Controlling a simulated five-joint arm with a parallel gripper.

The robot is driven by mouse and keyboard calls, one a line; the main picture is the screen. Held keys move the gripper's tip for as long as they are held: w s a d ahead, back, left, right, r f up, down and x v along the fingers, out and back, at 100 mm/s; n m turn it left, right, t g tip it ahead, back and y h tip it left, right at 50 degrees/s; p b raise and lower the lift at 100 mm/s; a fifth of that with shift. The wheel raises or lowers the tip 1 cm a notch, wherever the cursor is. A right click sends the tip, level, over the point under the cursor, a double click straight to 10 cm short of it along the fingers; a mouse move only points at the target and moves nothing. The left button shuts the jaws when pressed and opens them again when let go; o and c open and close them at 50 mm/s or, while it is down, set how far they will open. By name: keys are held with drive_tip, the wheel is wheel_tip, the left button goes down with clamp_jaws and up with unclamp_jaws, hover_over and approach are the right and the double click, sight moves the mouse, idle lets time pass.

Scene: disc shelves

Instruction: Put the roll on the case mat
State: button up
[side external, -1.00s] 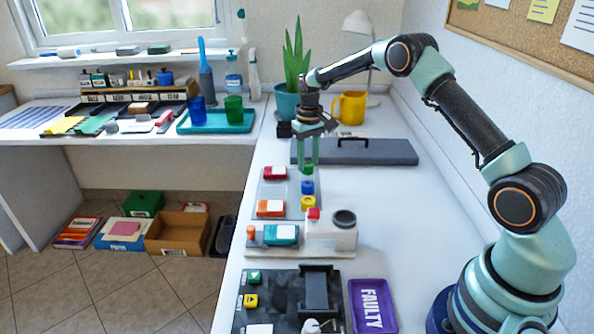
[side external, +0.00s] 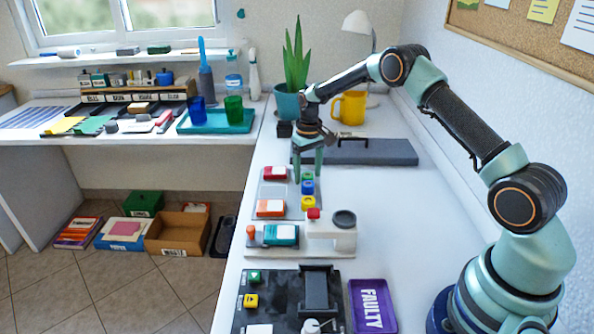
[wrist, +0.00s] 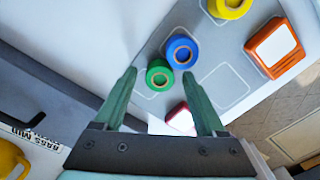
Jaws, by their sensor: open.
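Three tape rolls stand in a row on the grey mat (side external: 283,190): a green roll (side external: 307,177), a blue roll (side external: 307,188) and a yellow roll (side external: 308,203). My gripper (side external: 307,179) is open and points down over the green roll. In the wrist view, the green roll (wrist: 158,86) shows between my two fingertips (wrist: 160,75), with a gap on each side. The blue roll (wrist: 182,52) touches or nearly touches it. I cannot tell which outlined area is the case mat.
A long dark slab with a handle (side external: 375,152) lies behind the mat. A white device (side external: 332,236) with a teal case (side external: 281,235) stands in front of it. A purple FAULTY tray (side external: 372,306) is nearer. The table right of the mat is clear.

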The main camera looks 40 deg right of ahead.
drive_tip(key=shift+r, duration=0.1)
wheel_tip(320, 180, up, 12)
wheel_tip(320, 180, up, 8)
drive_tip(key=f+t, duration=0.1)
hover_over(308, 175)
drive_tip(key=s+a, duration=0.4)
drive_tip(key=s+a+r+n+t, duration=0.1)
drive_tip(key=s+a+r, duration=0.25)
drive_tip(key=s, duration=0.25)
drive_tip(key=s+a+r+t, duration=0.2)
drive_tip(key=s+r, duration=0.2)
drive_tip(key=s, duration=0.2)
drive_tip(key=s+a+f+n+t, duration=0.1)
drive_tip(key=s+a+f, duration=0.1)
drive_tip(key=s, duration=0.6)
drive_tip(key=shift+s+a+f+t, duration=0.25)
drive_tip(key=shift+s+f+t, duration=0.05)
drive_tip(key=shift+f, duration=0.3)
